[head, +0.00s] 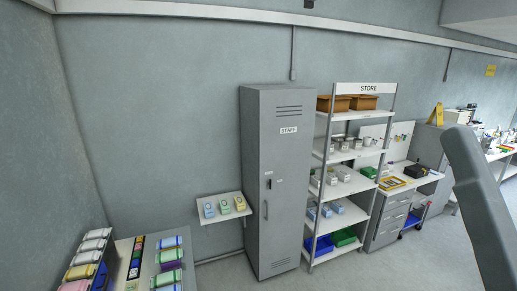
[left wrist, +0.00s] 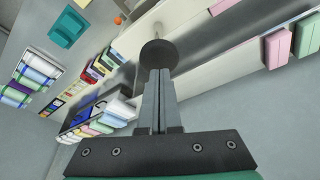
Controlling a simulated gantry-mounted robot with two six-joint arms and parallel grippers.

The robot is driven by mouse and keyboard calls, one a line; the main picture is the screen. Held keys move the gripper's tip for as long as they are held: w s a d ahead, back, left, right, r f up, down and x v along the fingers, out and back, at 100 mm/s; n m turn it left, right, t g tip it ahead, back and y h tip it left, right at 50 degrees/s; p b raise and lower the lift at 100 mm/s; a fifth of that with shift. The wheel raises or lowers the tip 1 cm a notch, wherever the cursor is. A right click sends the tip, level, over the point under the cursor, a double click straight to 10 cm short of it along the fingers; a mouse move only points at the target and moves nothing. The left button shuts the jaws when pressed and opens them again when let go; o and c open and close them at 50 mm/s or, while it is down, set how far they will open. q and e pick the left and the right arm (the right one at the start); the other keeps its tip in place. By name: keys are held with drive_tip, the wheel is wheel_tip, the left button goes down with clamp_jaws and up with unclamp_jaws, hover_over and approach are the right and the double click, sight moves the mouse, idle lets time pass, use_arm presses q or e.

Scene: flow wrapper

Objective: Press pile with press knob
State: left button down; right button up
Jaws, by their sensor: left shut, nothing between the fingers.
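My left gripper (left wrist: 160,120) shows in the left wrist view, its two grey fingers shut together with nothing between them. A dark round knob (left wrist: 157,53), which looks like the press knob, appears just beyond the fingertips. I cannot tell whether the fingertips touch it. I cannot tell which stack is the pile; stacks of coloured packs lie at the left of that view, such as a white, blue and green one (left wrist: 38,72). Neither gripper shows in the head view.
In the head view, packs (head: 90,245) lie on a table at lower left. A grey STAFF locker (head: 275,190), a small wall shelf (head: 224,217) and a STORE rack (head: 345,155) stand along the wall. Pink packs (left wrist: 235,55) lie at the right in the wrist view.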

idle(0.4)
use_arm(q)
drive_tip(key=shift+f+b, duration=1.2)
drive_tip(key=shift+f, duration=1.4)
drive_tip(key=shift+s+f, duration=0.1)
drive_tip(key=shift+f, duration=0.1)
idle(0.7)
